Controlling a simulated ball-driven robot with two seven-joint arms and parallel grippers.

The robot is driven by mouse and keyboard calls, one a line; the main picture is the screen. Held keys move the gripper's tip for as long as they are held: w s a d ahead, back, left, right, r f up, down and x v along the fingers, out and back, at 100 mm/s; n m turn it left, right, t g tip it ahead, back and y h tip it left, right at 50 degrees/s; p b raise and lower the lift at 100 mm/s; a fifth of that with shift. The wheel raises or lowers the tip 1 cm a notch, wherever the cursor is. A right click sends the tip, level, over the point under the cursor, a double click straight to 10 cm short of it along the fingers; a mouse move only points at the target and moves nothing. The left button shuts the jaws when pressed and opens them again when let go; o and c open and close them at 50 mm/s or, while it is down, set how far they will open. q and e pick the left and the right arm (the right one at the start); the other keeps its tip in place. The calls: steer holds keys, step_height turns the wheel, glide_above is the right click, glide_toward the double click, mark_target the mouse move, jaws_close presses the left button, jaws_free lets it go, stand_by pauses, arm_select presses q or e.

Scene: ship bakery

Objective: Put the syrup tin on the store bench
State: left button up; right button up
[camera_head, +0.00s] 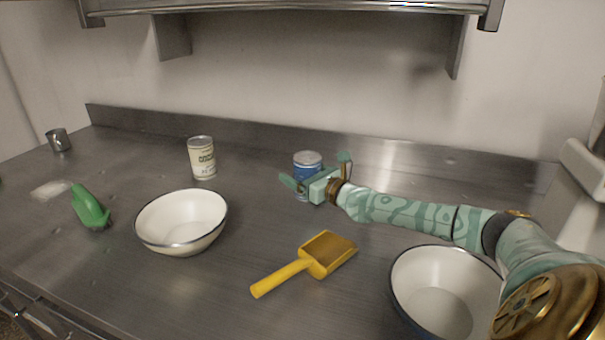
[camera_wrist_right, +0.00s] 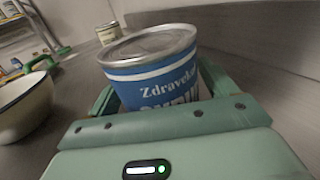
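The syrup tin (camera_head: 306,160) is blue with a silver lid and stands upright on the steel counter near the back wall. In the right wrist view the tin (camera_wrist_right: 155,75) fills the middle, its label partly readable. My right gripper (camera_head: 316,168) is at the tin, in front of it. Its fingers are spread, one to each side of the tin, with a gap showing on the right side in the head view. The tin's lower part is hidden by the gripper. My left gripper is not in view. I cannot tell which surface is the store bench.
A cream tin (camera_head: 201,158) stands left of the syrup tin. A white bowl (camera_head: 182,220), a yellow scoop (camera_head: 285,277) and another bowl (camera_head: 440,290) are nearer. A green brush-like item (camera_head: 90,208) and a metal cup (camera_head: 58,140) are at left. A shelf (camera_head: 300,6) hangs above.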

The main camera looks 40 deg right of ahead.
steer(key=shift+r, duration=0.25)
steer(key=s+p, duration=0.3)
steer(key=s, duration=0.4)
steer(key=shift+s, duration=0.3)
